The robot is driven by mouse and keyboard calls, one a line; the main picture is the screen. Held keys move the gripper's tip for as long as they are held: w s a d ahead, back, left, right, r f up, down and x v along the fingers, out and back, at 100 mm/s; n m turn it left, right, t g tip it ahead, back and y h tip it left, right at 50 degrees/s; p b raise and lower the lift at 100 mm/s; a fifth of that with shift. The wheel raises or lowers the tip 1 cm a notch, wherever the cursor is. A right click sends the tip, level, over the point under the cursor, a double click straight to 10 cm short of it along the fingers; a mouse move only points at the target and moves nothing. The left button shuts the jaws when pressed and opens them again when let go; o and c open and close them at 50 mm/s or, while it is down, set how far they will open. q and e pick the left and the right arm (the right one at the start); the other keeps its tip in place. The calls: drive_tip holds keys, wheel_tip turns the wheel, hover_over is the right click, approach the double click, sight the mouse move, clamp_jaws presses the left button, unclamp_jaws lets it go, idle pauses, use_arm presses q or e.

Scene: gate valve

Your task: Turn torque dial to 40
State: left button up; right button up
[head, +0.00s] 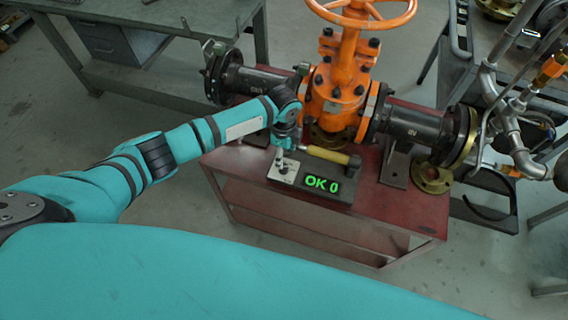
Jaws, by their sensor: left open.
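A dark box with a green display (322,185) reading "OK 0" sits on the red bench near its front edge. At its left end is a light panel (284,178) with small knobs; the dial itself is too small to make out clearly. My left gripper (283,152) is open, pointing down just above this panel, and partly hides it. I cannot tell whether the fingers touch a knob. A tool with a yellow handle (328,154) lies behind the display. My right gripper is not in view.
The red bench (405,212) carries an orange gate valve (340,85) with black pipe flanges behind the box. A loose brass flange (431,178) is at the right. A grey table (180,70) stands at the back left. The bench's front right is clear.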

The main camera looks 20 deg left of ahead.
sight(284, 168)
use_arm(q)
wheel_tip(284, 168, down, 6)
drive_tip(key=shift+f, duration=0.6)
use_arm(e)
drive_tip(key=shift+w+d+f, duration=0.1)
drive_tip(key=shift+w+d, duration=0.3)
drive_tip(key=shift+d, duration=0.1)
use_arm(q)
clamp_jaws()
